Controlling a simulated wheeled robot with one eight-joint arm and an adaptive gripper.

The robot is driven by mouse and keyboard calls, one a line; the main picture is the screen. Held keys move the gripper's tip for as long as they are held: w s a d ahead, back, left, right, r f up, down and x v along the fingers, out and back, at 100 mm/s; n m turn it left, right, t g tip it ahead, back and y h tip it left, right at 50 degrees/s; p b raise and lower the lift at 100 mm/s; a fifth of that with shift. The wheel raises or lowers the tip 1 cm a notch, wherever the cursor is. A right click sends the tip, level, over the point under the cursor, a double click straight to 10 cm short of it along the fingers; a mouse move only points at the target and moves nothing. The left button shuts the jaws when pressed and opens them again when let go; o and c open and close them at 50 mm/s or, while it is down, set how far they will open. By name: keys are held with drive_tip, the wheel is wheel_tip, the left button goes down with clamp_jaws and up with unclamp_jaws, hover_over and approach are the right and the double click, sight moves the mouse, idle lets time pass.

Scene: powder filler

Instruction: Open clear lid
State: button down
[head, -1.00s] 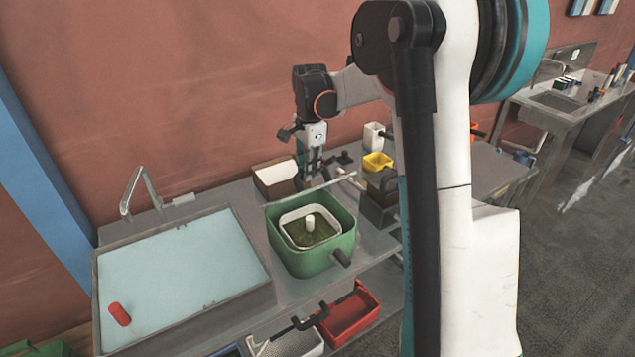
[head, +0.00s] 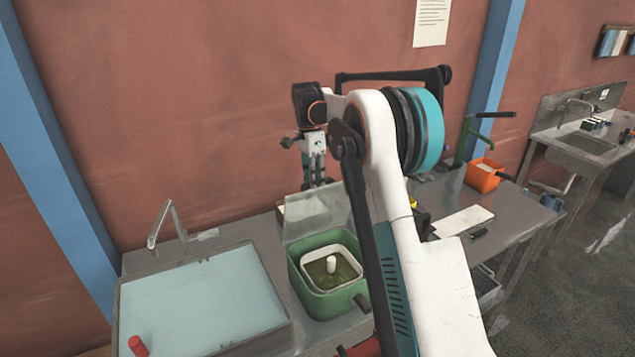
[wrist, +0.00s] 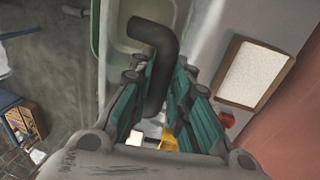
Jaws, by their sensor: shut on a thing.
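The clear lid (head: 325,212) shows in the head view as a see-through panel standing raised, tilted or upright, at the back of the green filler box (head: 318,302). A white inner tray with a white post is visible inside the box. My gripper (head: 318,184) is above and behind the lid, pointing down, its fingertips partly hidden. In the wrist view, a dark bent handle (wrist: 158,45) runs between the fingers of my gripper (wrist: 152,78), which is shut on it. Where the handle joins the lid is not clear.
A sink basin (head: 205,305) with a faucet is at left, with a red cylinder (head: 138,346) at its front corner. An orange container (head: 483,176) stands to the right on the bench. The wall is close behind my gripper. My arm hides part of the bench.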

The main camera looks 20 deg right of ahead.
drive_tip(key=shift+w+f, duration=0.2)
drive_tip(key=shift+w, duration=0.2)
drive_tip(key=c, duration=1.8)
unclamp_jaws()
drive_tip(key=o, duration=0.3)
drive_tip(key=shift+w+f, duration=0.15)
drive_tip(key=shift+w, duration=0.15)
drive_tip(key=r, duration=0.4)
drive_tip(key=w+r, duration=0.1)
drive_tip(key=r, duration=0.3)
drive_tip(key=w+r, duration=0.1)
drive_tip(key=r, duration=0.3)
drive_tip(key=shift+w, duration=0.1)
